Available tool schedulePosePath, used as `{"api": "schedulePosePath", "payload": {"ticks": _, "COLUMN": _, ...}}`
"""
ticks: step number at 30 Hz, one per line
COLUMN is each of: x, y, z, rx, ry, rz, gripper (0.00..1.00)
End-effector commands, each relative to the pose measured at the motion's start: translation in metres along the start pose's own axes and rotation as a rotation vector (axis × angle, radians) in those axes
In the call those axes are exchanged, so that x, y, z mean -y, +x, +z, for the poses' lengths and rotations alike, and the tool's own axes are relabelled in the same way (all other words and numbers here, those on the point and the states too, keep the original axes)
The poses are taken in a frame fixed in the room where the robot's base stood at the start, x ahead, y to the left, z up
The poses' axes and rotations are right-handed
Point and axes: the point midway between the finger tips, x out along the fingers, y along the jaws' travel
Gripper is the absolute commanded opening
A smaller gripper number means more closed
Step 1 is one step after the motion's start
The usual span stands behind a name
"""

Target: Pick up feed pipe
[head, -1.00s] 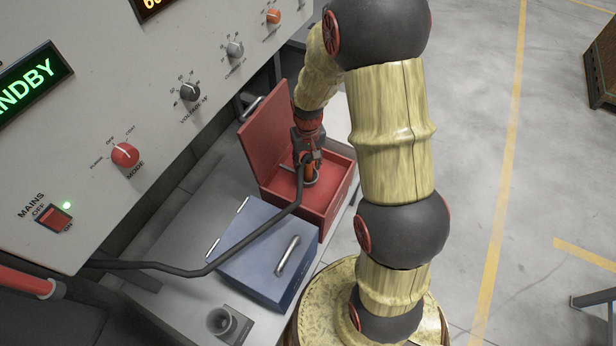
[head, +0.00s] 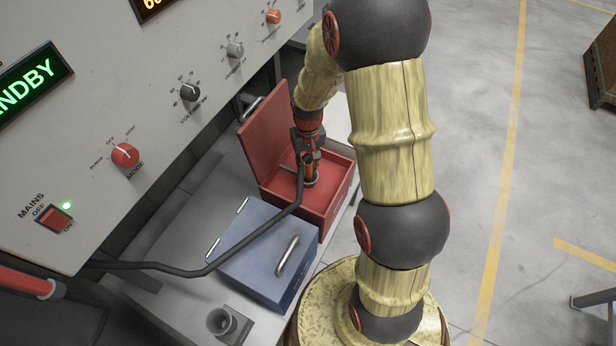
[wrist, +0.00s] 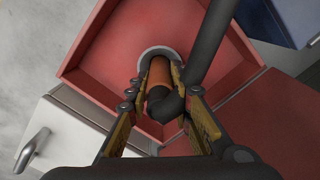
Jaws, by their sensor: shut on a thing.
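The feed pipe (head: 240,246) is a long dark bent tube. It runs from under the control panel, over the blue box, to the open red box. Its end has an orange-copper sleeve (wrist: 159,73) with a grey ring around the far end, over the red box's inside. My gripper (wrist: 160,88) is shut on the pipe end, with one finger on each side of the sleeve and the dark elbow. In the head view my gripper (head: 309,163) points down into the red box. The exact finger contact is partly hidden by the elbow.
The red box (head: 335,205) has its lid raised at the back. The closed blue box (head: 262,266) with a silver handle stands beside it. A grey cup-like fitting (head: 224,322) is on the bench's near end. The control panel (head: 150,90) overhangs the left side.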

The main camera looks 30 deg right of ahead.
Motion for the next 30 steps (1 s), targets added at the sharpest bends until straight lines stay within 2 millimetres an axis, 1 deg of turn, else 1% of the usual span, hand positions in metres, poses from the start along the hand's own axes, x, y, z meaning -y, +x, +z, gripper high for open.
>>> {"api": "schedulePosePath", "payload": {"ticks": 9, "x": 0.000, "y": -0.001, "z": 0.000, "rx": -0.001, "ry": 0.000, "rz": 0.000, "gripper": 0.00}}
{"api": "schedulePosePath", "payload": {"ticks": 14, "x": 0.000, "y": -0.009, "z": -0.001, "rx": -0.001, "ry": 0.000, "rz": 0.000, "gripper": 0.00}}
{"api": "schedulePosePath", "payload": {"ticks": 20, "x": 0.000, "y": -0.035, "z": -0.001, "rx": -0.003, "ry": 0.000, "rz": 0.000, "gripper": 0.00}}
{"api": "schedulePosePath", "payload": {"ticks": 30, "x": 0.000, "y": -0.098, "z": -0.001, "rx": -0.004, "ry": 0.000, "rz": 0.000, "gripper": 0.00}}
